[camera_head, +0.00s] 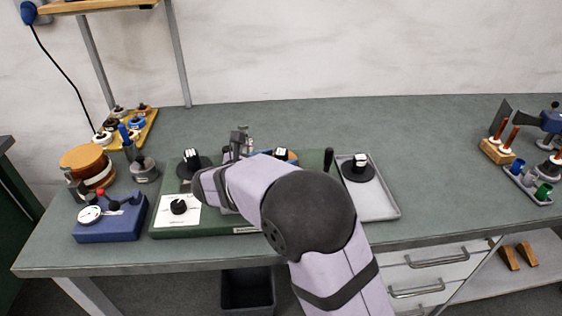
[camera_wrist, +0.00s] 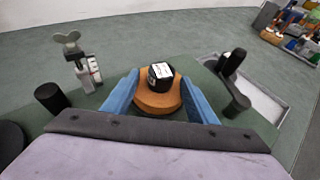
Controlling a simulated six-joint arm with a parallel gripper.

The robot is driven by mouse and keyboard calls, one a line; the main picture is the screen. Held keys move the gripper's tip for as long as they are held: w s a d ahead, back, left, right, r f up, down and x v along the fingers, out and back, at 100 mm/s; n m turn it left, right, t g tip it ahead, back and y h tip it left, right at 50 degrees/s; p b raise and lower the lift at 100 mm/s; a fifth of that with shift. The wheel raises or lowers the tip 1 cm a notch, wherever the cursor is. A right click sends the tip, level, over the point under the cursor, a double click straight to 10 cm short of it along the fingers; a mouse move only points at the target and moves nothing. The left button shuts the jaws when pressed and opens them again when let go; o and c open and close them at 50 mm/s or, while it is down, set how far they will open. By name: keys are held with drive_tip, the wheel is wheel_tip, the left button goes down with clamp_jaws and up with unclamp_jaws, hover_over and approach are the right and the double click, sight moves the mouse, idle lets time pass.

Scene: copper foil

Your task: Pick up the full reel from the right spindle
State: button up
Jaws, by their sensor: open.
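The full reel is a copper-coloured disc (camera_wrist: 158,101) with a black hub and white label on top, in the middle of the wrist view. In the head view a small part of it (camera_head: 292,156) shows behind my arm, on the right side of the green machine. My gripper (camera_wrist: 160,80) is open, with one blue finger on each side of the reel. I cannot tell whether the fingers touch it. The spindle under the reel is hidden.
The green machine (camera_head: 170,229) has a black reel (camera_head: 186,171) on its left and a black upright handle (camera_head: 328,160) on its right. A grey tray (camera_head: 381,211) with another black reel (camera_head: 359,169) stands to the right. A winged post (camera_wrist: 83,68) rises left of the fingers.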

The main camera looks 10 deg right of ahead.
drive_tip(key=c, duration=1.2)
drive_tip(key=shift+r, duration=0.1)
wheel_tip(320, 180, up, 10)
drive_tip(key=shift+f, duration=0.1)
